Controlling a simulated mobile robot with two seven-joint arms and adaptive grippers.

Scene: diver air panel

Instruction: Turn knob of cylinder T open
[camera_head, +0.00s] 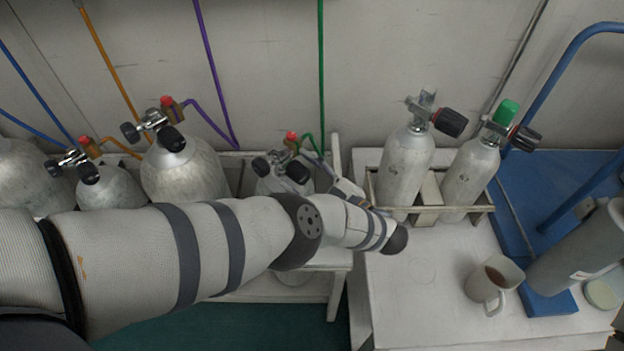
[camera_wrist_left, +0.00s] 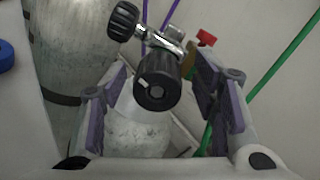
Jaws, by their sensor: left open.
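A grey cylinder (camera_head: 268,184) with a green hose stands in the rack past my left forearm, partly hidden by it. Its valve has two black knobs, one at the front (camera_head: 297,172) and one to the left (camera_head: 261,166), and a red cap. No letter T is readable on any cylinder. My left gripper (camera_head: 318,166) is at the right of this valve, small and partly hidden. In the left wrist view the gripper (camera_wrist_left: 157,98) is open, with a purple-grey finger on each side of the front black knob (camera_wrist_left: 157,88). Contact cannot be told. The right gripper is not seen.
Other cylinders (camera_head: 184,172) with hoses stand close on the left. Two cylinders (camera_head: 404,165) stand in a holder on the white table (camera_head: 420,315), with a mug (camera_head: 494,283) in front. A blue rail (camera_head: 560,75) stands at the right.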

